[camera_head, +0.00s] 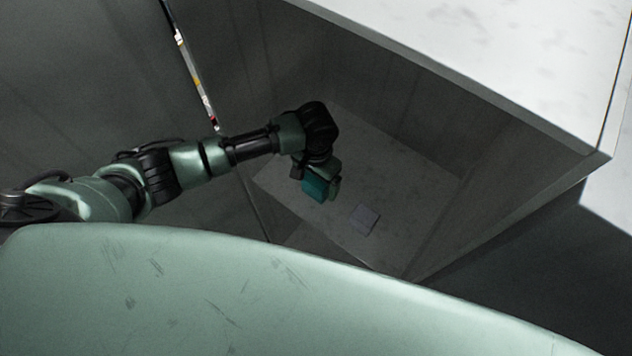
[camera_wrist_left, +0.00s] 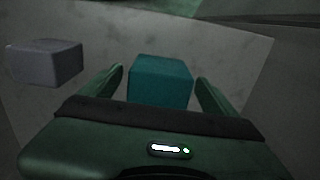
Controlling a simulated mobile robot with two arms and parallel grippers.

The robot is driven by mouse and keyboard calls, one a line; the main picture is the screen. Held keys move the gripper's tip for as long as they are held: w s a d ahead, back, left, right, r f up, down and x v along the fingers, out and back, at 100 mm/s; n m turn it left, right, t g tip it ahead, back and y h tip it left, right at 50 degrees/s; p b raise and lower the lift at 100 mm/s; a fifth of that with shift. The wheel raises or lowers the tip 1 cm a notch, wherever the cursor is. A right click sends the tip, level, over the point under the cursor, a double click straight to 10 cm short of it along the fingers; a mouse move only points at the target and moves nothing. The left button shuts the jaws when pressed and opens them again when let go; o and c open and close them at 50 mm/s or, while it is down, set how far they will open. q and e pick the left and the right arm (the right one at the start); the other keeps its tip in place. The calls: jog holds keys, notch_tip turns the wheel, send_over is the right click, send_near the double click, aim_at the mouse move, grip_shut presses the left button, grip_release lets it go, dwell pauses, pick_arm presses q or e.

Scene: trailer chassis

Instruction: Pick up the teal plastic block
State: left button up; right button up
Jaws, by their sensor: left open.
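The teal plastic block (camera_head: 316,187) shows at the end of my left arm in the head view, over the grey floor of a recessed bay. It also shows in the left wrist view (camera_wrist_left: 160,80), straight ahead between the two fingers. My left gripper (camera_wrist_left: 160,84) is open, with one finger on each side of the block and a visible gap on both sides. In the head view the gripper (camera_head: 326,176) is partly hidden by the wrist and the block. I cannot tell whether the block touches the floor. My right gripper is not in view.
A grey block (camera_head: 364,219) lies on the same floor (camera_head: 420,180); in the left wrist view this grey block (camera_wrist_left: 43,63) is left of the left finger. Dark walls enclose the bay. A pale ledge (camera_head: 500,45) overhangs at upper right. Floor around the grey block is bare.

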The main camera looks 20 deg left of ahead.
pick_arm(q)
jog(key=shift+f, duration=0.35)
jog(key=c, duration=1.7)
jog(key=shift+o, duration=0.2)
jog(key=shift+r, duration=0.1)
